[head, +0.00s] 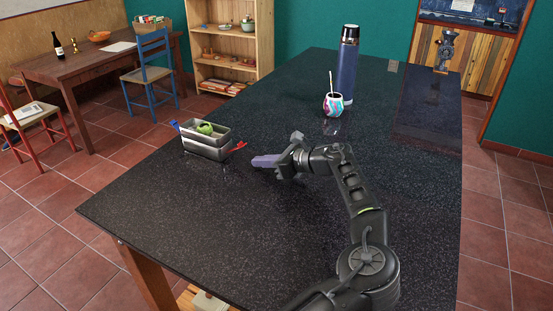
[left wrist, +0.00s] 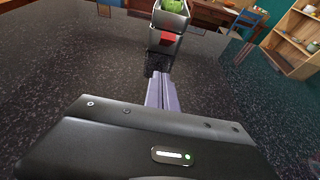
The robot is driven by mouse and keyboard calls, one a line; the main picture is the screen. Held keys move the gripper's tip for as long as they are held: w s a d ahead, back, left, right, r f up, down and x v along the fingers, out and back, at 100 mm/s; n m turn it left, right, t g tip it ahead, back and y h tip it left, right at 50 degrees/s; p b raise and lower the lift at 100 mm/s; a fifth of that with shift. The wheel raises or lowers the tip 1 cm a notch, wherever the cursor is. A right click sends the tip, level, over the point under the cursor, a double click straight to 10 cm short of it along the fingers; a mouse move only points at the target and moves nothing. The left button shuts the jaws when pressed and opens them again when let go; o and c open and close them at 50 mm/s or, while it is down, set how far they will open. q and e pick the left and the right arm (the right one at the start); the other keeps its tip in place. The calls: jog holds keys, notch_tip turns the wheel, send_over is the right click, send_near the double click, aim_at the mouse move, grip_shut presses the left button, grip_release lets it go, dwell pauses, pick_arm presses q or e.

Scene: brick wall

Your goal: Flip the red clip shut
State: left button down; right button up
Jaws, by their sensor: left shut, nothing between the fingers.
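A two-tier metal lunch box (head: 206,149) stands on the dark speckled table, with something green (head: 205,128) in its top. The red clip (head: 238,146) sticks outward from the box's right end, so it stands open. In the left wrist view the red clip (left wrist: 167,38) shows on the near end of the box (left wrist: 170,18). My left gripper (head: 264,161) is shut and empty. Its purple fingers point at the red clip from the right, apart from it. In the left wrist view its fingertips (left wrist: 161,85) lie just below the clip. My right gripper is out of view.
A blue clip (head: 175,125) sticks out at the box's left end. A patterned mate cup (head: 333,104) with a straw and a tall blue flask (head: 348,68) stand farther back on the table (head: 200,225). The tabletop around the box is otherwise clear.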

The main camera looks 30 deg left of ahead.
pick_arm(q)
jog(key=shift+a+r+p, duration=0.55)
jog(key=shift+a+r, duration=0.9)
jog(key=shift+r, duration=0.1)
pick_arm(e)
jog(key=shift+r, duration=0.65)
pick_arm(q)
jog(key=shift+s, duration=0.1)
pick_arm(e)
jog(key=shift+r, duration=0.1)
